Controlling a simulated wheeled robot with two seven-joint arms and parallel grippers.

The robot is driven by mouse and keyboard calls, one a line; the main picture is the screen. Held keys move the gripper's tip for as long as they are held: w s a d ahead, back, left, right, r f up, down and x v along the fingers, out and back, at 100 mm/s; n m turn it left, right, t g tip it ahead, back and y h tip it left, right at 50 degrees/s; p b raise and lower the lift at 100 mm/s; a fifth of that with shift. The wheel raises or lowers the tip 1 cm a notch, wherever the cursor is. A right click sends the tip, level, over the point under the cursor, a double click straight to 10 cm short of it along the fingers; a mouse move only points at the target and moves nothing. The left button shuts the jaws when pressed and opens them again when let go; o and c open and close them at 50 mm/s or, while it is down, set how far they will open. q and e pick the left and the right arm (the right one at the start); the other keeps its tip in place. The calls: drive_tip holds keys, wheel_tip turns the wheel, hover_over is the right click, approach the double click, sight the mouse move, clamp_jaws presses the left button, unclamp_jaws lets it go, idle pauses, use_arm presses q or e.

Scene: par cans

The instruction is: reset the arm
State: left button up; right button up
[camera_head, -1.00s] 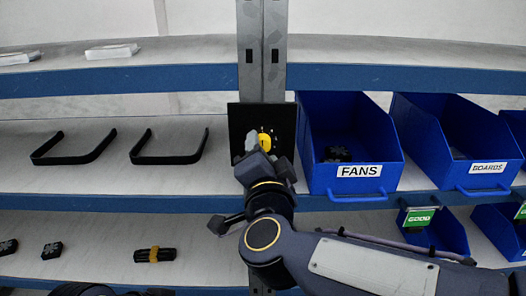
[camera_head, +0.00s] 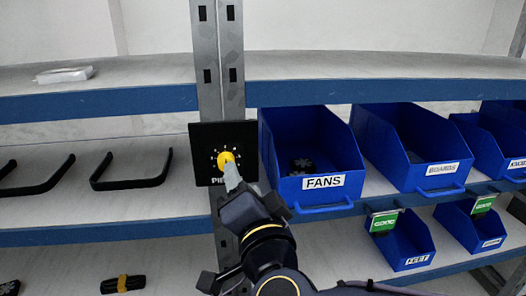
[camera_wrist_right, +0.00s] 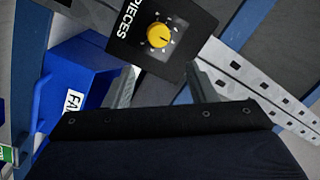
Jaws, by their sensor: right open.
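My right gripper (camera_head: 232,176) is in front of the post, just below the yellow knob (camera_head: 225,158) on a black panel (camera_head: 206,142). In the head view its fingertip overlaps the knob's lower edge; whether they touch cannot be told there. In the right wrist view the gripper (camera_wrist_right: 162,88) is open, with its two grey fingers spread apart and nothing between them. There the knob (camera_wrist_right: 159,35) shows whole beyond the fingers, on the panel marked PIECES (camera_wrist_right: 185,65), and appears clear of them. My left gripper is not in view.
A blue FANS bin (camera_head: 269,140) stands right of the panel, close to my right gripper. A BOARDS bin (camera_head: 378,140) and smaller green-tagged bins (camera_head: 405,245) are farther right. Black handles (camera_head: 130,183) lie on the left shelf. A metal post (camera_head: 207,60) runs behind the panel.

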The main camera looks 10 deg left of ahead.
drive_tip(key=s+d+f+n+g+y+p, duration=0.1)
drive_tip(key=d+f+n+g+p, duration=0.15)
drive_tip(key=d, duration=0.55)
drive_tip(key=s+d+f+n+g+p, duration=0.1)
drive_tip(key=d+f+n+g+p, duration=0.15)
drive_tip(key=d, duration=0.65)
drive_tip(key=s+d+f+g+h+p, duration=0.1)
drive_tip(key=s+d+f+g+h, duration=0.3)
drive_tip(key=s+d+f, duration=0.7)
drive_tip(key=s+d+g, duration=0.1)
drive_tip(key=s+g, duration=0.1)
drive_tip(key=s, duration=0.1)
drive_tip(key=shift+f+g+p, duration=0.3)
drive_tip(key=shift+f, duration=0.05)
